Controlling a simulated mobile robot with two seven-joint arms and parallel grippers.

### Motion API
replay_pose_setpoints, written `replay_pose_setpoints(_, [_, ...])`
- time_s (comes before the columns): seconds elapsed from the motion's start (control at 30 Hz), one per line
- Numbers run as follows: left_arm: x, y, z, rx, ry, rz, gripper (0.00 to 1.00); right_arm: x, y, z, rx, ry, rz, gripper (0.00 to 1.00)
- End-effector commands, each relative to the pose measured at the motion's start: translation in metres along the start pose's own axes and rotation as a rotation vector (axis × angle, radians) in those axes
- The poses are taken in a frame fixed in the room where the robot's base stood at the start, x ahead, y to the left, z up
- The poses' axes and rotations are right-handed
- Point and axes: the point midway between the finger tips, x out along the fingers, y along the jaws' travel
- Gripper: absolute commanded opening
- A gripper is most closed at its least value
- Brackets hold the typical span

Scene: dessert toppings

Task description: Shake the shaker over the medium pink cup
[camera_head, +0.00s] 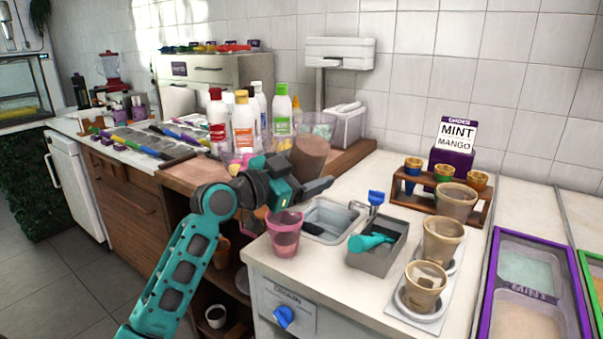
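A translucent pink cup (285,240) stands upright at the front left of the white counter. My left gripper (318,187) comes in from the left on its teal arm and is above and just behind this cup, its dark fingers pointing right. A brown cylinder (310,157), possibly the shaker, shows right behind and above the fingers. I cannot tell whether the gripper holds it or it stands behind. The gap between the fingers is not clear. My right gripper is not in view.
Right of the pink cup are a sink (333,216) and a grey bin (378,255) with a teal scoop (369,242). Tan cups (442,240) stand farther right, near a wooden rack (485,212). Bottles (243,122) crowd the back left.

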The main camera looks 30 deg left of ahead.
Motion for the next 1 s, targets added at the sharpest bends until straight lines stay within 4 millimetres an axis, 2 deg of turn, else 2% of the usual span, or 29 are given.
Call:
replay_pose_setpoints(0.37, [0.0,-0.002,-0.004,0.001,0.003,-0.002,0.35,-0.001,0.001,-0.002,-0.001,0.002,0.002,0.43])
replay_pose_setpoints(0.6, [0.0,-0.009,-0.021,0.003,0.003,-0.002,0.35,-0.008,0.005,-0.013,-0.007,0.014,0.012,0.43])
replay_pose_setpoints(0.83, [0.0,-0.015,-0.035,0.002,0.003,-0.002,0.35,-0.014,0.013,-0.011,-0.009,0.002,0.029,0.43])
replay_pose_setpoints(1.0, [0.0,-0.02,-0.046,0.003,0.003,-0.002,0.35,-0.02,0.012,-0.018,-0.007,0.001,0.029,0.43])
